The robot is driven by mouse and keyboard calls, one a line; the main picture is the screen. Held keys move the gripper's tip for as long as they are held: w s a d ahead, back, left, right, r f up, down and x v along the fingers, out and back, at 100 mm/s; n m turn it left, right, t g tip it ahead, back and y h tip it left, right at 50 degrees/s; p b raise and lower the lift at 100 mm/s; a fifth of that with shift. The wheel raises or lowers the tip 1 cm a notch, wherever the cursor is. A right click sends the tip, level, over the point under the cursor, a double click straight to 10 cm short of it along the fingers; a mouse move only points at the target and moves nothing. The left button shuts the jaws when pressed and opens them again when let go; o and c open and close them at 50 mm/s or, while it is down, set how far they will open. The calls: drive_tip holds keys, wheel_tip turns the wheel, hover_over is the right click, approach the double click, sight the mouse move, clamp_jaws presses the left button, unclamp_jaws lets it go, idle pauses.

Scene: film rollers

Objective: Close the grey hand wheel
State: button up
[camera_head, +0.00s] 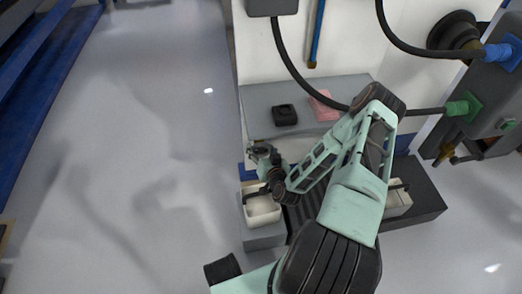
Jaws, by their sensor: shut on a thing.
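My gripper (265,161) is at the end of my teal arm, in front of the grey ledge at the middle of the view. It is shut on a small grey part, which appears to be the grey hand wheel (258,149). The fingers and wrist cover most of the wheel, so its rim and how far it is turned cannot be made out.
A black block (285,114) and a pink block (323,105) lie on the grey ledge (258,103). A white open bin (263,214) stands below my gripper. A grey machine with hoses (487,100) is at right. The floor at left is clear.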

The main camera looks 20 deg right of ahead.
drive_tip(key=m+t+y, duration=0.1)
drive_tip(key=m+y, duration=0.1)
drive_tip(key=m, duration=0.1)
drive_tip(key=shift+d, duration=0.1)
drive_tip(key=shift+w+m, duration=0.1)
drive_tip(key=shift+m, duration=0.2)
idle(0.3)
drive_tip(key=o, duration=1.2)
drive_tip(key=shift+c, duration=0.2)
drive_tip(key=shift+r, duration=0.1)
wheel_tip(320, 180, up, 9)
drive_tip(key=shift+f, duration=0.1)
drive_tip(key=shift+r, duration=0.5)
